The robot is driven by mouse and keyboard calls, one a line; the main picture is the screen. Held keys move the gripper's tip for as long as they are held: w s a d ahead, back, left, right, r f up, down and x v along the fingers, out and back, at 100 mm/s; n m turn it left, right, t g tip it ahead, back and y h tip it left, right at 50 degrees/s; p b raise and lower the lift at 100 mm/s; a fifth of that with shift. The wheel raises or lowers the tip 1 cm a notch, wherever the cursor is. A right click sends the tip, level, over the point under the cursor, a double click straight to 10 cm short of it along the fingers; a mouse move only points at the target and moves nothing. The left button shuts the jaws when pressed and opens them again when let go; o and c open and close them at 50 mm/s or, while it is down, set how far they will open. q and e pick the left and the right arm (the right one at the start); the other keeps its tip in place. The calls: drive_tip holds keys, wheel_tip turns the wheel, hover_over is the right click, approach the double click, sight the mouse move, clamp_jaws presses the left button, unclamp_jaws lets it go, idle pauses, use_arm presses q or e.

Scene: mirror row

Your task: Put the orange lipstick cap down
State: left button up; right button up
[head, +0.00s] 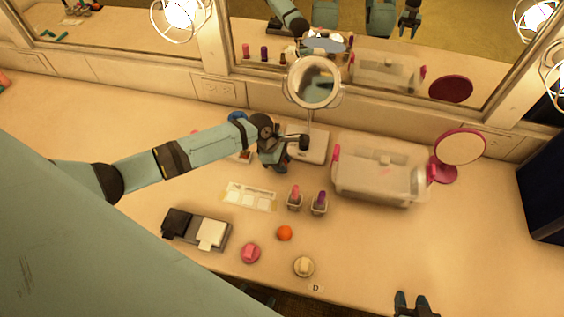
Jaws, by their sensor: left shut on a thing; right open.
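My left gripper (282,167) is low over the table, just left of the round mirror's white base. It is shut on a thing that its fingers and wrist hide. I take this for the orange lipstick cap, but no part of it shows clearly. A pink lipstick (295,191) and a purple lipstick (320,199) stand upright in small holders in front of the gripper. My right gripper (411,302) is open and empty at the front edge, right of centre.
The lit mirror (313,83) stands behind my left gripper.

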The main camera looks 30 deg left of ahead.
use_arm(q)
drive_tip(key=o, duration=0.9)
drive_tip(key=shift+f, duration=0.15)
use_arm(e)
drive_tip(key=shift+f, duration=0.15)
use_arm(q)
drive_tip(key=shift+a+r, duration=0.1)
drive_tip(key=shift+r, duration=0.35)
drive_tip(key=v, duration=1.1)
drive_tip(key=shift+a+r, duration=0.15)
drive_tip(key=shift+r, duration=0.05)
use_arm(e)
drive_tip(key=shift+r, duration=0.35)
